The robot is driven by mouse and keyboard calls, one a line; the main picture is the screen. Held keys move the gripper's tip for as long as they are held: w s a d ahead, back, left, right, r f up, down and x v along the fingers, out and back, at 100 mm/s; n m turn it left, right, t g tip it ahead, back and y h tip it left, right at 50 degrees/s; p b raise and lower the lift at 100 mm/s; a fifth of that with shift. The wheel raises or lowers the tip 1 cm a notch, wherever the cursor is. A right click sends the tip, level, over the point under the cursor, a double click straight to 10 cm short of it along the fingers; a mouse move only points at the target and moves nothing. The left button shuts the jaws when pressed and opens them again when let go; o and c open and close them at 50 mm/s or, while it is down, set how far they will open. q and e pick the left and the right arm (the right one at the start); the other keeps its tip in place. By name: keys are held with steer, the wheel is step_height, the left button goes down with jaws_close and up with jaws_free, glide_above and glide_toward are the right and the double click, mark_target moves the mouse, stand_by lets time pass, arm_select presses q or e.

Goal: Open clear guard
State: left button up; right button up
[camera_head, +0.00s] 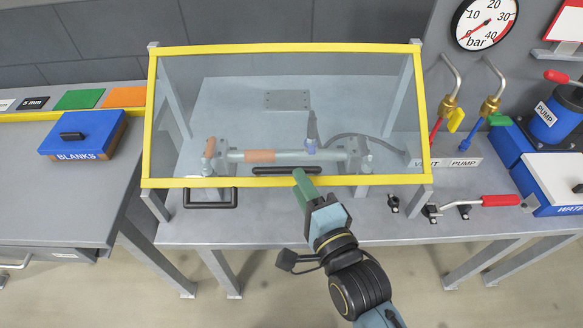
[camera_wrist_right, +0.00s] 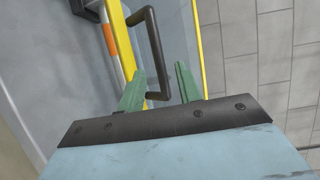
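The clear guard is a transparent panel in a yellow frame (camera_head: 290,182). My left gripper is out of view.
Another black handle (camera_head: 210,198) sits below the guard's front left. A horizontal rod with an orange sleeve (camera_head: 260,156) lies under the panel. Right are valve pipes (camera_head: 490,105), a red-handled lever (camera_head: 498,201) and a blue pump (camera_head: 555,115). A blue BLANKS box (camera_head: 85,130) stands left.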

mark_target(291, 168)
steer(key=x, duration=0.5)
steer(key=shift+w, duration=0.1)
jaws_close()
